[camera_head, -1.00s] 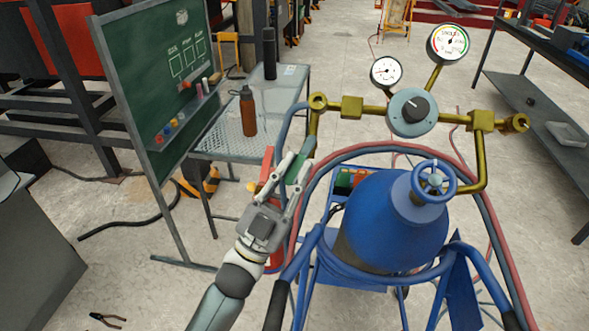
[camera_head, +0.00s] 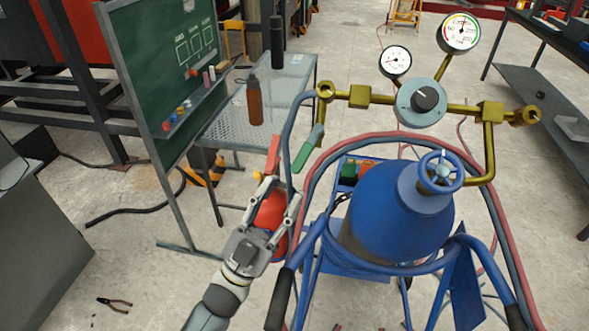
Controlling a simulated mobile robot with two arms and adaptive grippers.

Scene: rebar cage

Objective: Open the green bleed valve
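The green bleed valve handle (camera_head: 307,150) hangs slanting down and left below the left end of the brass manifold (camera_head: 359,96). A red lever (camera_head: 272,156) shows just left of it. My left gripper (camera_head: 279,190) is below both, with its two fingers apart and nothing between them that I can see it holding. It is apart from the green handle in the picture. A red cylinder (camera_head: 268,211) shows behind the fingers and is partly hidden by them. My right gripper is not in view.
A blue gas cylinder (camera_head: 372,222) with a blue handwheel (camera_head: 440,174) stands in a cart with red and blue hoses. Gauges (camera_head: 461,33) rise above the manifold. A mesh table (camera_head: 225,128) with bottles and a green board (camera_head: 150,60) stand at left. Pliers (camera_head: 114,302) lie on the floor.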

